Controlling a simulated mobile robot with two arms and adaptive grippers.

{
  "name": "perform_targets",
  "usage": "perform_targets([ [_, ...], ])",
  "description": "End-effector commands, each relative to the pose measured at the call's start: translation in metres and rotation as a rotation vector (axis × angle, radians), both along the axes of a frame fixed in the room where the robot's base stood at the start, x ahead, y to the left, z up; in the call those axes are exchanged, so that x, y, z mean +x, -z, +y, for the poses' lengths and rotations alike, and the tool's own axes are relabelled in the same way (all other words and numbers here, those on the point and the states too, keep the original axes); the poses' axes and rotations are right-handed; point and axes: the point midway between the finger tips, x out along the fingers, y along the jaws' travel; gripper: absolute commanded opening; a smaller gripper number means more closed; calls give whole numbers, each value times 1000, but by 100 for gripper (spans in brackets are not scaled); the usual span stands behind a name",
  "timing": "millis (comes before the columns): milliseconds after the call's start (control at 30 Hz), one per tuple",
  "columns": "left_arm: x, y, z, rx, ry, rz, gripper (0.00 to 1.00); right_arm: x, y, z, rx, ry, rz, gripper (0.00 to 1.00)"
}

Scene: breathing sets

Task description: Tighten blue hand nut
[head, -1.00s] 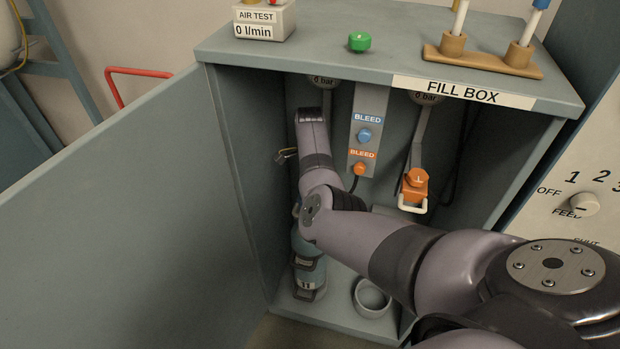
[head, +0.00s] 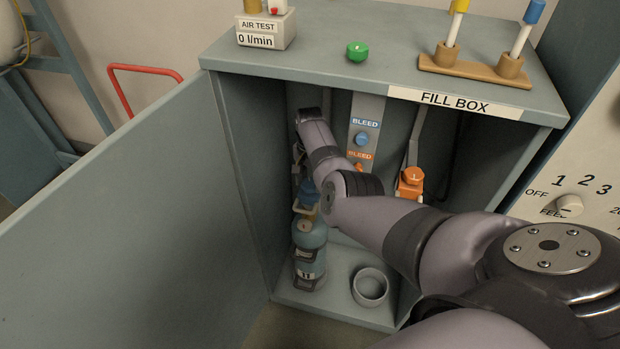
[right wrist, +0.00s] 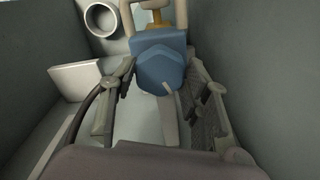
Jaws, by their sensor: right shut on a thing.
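The blue hand nut (head: 307,196) sits at the top of a teal cylinder (head: 309,240) that stands upright at the left inside the fill box. In the right wrist view the blue hand nut (right wrist: 162,66) lies between the fingers of my right gripper (right wrist: 160,76), which is shut on it. A brass-coloured part (right wrist: 157,16) and pale guard bars show beyond the nut. In the head view my right arm reaches into the box and hides much of the nut and gripper. My left gripper is not in view.
The fill box (head: 228,60) has an open door (head: 130,190) at the left. A control panel (head: 590,200) stands at the right.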

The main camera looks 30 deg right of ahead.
Motion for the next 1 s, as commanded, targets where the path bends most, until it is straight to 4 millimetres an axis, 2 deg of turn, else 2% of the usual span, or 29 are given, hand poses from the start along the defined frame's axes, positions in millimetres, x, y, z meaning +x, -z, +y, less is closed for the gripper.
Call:
perform_targets([
  [300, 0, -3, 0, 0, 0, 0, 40, 1, -1, 0, 0, -78, -2, 15],
  [733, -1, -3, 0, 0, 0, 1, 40, 1, -1, 0, 0, -84, -3, 15],
  [767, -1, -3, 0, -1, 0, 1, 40, 1, -1, 0, 0, -84, -3, 45],
  [1000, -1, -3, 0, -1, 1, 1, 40, 1, 0, 0, 1, -84, -2, 61],
])
